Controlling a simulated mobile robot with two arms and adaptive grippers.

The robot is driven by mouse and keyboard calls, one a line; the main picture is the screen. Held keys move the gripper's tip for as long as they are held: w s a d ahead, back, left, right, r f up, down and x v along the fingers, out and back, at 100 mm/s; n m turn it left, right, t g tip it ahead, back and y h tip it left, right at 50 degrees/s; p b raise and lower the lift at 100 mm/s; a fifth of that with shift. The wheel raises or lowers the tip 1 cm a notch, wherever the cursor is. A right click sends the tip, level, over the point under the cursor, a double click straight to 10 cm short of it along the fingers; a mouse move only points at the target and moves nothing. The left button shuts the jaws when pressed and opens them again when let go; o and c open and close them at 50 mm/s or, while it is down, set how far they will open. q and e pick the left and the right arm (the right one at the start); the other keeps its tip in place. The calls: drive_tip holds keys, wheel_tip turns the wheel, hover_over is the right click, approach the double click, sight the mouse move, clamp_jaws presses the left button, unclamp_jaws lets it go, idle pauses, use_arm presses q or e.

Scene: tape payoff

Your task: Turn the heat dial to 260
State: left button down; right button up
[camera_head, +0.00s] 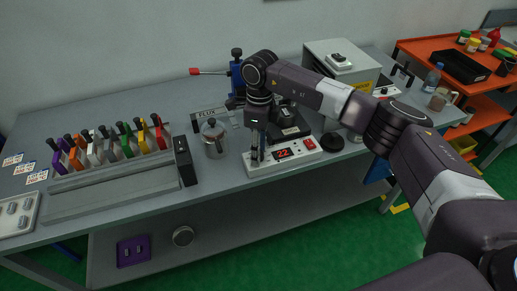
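A white heating station (285,165) stands near the front edge of the bench, with a lit red display (284,153) that reads 22. A red button or switch (309,143) is at its right end. My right gripper (258,156) points straight down over the left end of the station, its fingers close together, at or just above the panel. I cannot make out the heat dial; the fingers may hide it. Whether they grip anything cannot be told. My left gripper is not in view.
A metal pot (213,138) stands left of the station. A round black piece (332,142) lies to its right. A rack of coloured-handled tools (110,150) is at left, a grey box (341,60) behind my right arm. An orange cart (425,48) stands at right.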

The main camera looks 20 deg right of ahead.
clamp_jaws()
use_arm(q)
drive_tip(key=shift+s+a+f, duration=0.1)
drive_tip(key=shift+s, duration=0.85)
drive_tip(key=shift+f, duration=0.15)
use_arm(e)
drive_tip(key=shift+m, duration=0.3)
drive_tip(key=m+b, duration=0.1)
drive_tip(key=m, duration=0.2)
drive_tip(key=shift+m+b, duration=0.3)
drive_tip(key=m+b, duration=0.1)
drive_tip(key=m, duration=0.4)
drive_tip(key=shift+t, duration=0.3)
drive_tip(key=m+b, duration=0.1)
drive_tip(key=m, duration=0.4)
drive_tip(key=shift+m, duration=0.4)
use_arm(q)
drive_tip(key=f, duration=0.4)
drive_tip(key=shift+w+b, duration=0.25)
drive_tip(key=shift+b, duration=0.15)
use_arm(e)
drive_tip(key=m, duration=0.4)
drive_tip(key=shift+r+m+t, duration=0.15)
drive_tip(key=shift+m+t, duration=0.15)
